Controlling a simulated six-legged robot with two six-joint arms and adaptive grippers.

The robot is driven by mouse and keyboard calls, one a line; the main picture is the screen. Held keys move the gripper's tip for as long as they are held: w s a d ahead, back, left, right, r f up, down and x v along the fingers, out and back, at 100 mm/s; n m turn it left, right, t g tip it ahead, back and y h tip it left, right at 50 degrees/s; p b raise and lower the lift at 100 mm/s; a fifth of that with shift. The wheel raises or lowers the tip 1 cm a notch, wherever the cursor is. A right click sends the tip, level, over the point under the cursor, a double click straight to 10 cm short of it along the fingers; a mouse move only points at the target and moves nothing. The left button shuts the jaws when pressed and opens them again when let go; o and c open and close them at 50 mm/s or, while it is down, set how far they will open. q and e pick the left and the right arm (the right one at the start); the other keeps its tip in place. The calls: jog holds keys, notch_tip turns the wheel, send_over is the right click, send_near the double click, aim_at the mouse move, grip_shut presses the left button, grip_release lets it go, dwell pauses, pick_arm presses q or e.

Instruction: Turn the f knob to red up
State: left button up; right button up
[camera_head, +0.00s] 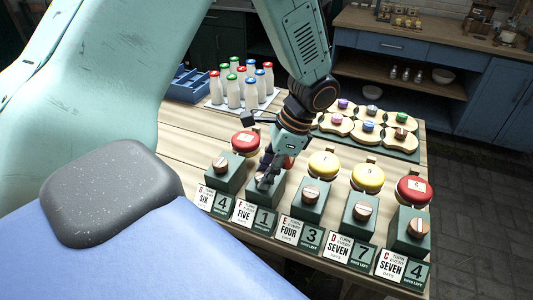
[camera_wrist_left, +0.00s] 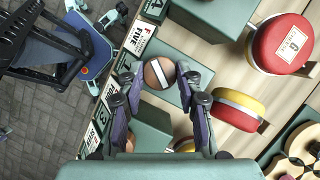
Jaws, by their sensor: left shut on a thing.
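My left gripper (camera_head: 266,180) reaches down onto the F knob, beside the card reading FIVE (camera_head: 244,213). In the left wrist view its fingers (camera_wrist_left: 160,88) stand on both sides of the round brown F knob (camera_wrist_left: 153,75), which has a pale diagonal bar, and are shut on it. The F disc (camera_wrist_left: 239,109) stands beside its green box, showing both a yellow and a red part; it seems partly turned, edge toward the wrist camera. In the head view my gripper mostly hides this disc and the knob.
The G disc (camera_head: 246,141) shows red with a label. The E disc (camera_head: 323,164) and D disc (camera_head: 368,177) are yellow; the C disc (camera_head: 414,188) is red.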

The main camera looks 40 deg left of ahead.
pick_arm(q)
jog(key=n+p, duration=0.2)
jog(key=n+g+h+p, duration=0.1)
jog(key=n+p, duration=0.1)
jog(key=shift+a+r+n+h, duration=0.15)
jog(key=shift+n+h, duration=0.15)
jog(key=shift+n+h+p, duration=0.6)
jog(key=shift+n+p, duration=0.9)
jog(key=shift+p, duration=0.05)
jog(key=shift+f, duration=0.2)
jog(key=o, duration=1.1)
jog(key=shift+a, duration=0.1)
jog(key=shift+o, duration=0.2)
jog(key=shift+r, duration=0.1)
